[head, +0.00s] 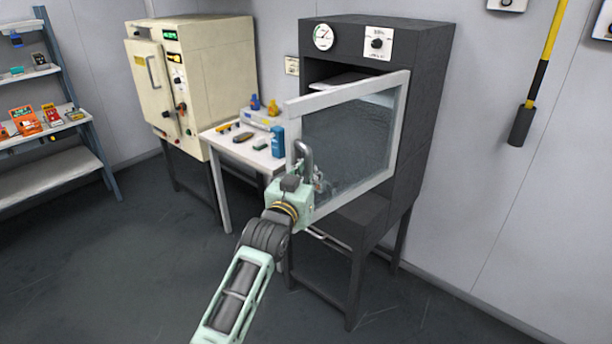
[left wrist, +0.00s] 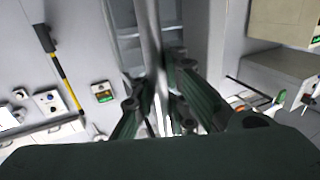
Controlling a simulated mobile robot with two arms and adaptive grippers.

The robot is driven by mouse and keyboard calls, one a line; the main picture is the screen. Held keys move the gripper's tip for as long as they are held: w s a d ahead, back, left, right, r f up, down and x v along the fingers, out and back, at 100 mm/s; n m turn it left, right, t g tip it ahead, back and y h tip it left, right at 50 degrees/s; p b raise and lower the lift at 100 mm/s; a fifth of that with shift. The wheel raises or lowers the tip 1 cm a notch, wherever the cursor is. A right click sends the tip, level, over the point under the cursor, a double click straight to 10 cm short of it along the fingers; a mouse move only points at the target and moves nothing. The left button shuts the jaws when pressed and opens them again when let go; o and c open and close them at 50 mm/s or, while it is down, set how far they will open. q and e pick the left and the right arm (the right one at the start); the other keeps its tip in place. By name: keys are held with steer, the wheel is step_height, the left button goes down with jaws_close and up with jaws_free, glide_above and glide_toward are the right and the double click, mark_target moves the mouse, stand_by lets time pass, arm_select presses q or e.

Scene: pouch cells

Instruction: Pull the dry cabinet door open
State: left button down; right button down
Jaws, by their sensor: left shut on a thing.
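The dry cabinet (head: 425,110) is a dark grey box on legs with a gauge and a dial on top. Its door (head: 389,83), a pale frame around dark glass, stands partly open, swung out from the cabinet's front. The grey door handle (head: 304,152) is on the door's left edge. My left gripper (head: 317,184) is at the handle, its fingers partly hidden by the wrist. In the left wrist view the fingers (left wrist: 156,108) close around the handle bar (left wrist: 151,50). My right gripper is in neither view.
A small white table (head: 222,148) with bottles and small items stands left of the cabinet, close to the door's free edge. A cream oven (head: 222,70) is behind it. A blue shelf rack (head: 50,186) is at far left. The floor in front is clear.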

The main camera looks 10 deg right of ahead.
arm_select(q)
steer(key=shift+w+a+f, duration=0.15)
steer(key=shift+a+f, duration=0.25)
steer(key=shift+f, duration=0.1)
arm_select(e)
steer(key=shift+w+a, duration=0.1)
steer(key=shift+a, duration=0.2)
arm_select(q)
steer(key=c, duration=2.2)
jaws_free()
steer(key=o, duration=0.5)
steer(key=shift+s+a+r, duration=0.3)
steer(key=shift+a+r, duration=0.1)
steer(key=shift+a, duration=0.15)
steer(key=shift+d, duration=0.5)
steer(key=v, duration=1.2)
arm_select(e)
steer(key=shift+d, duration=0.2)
arm_select(q)
steer(key=shift+w, duration=0.1)
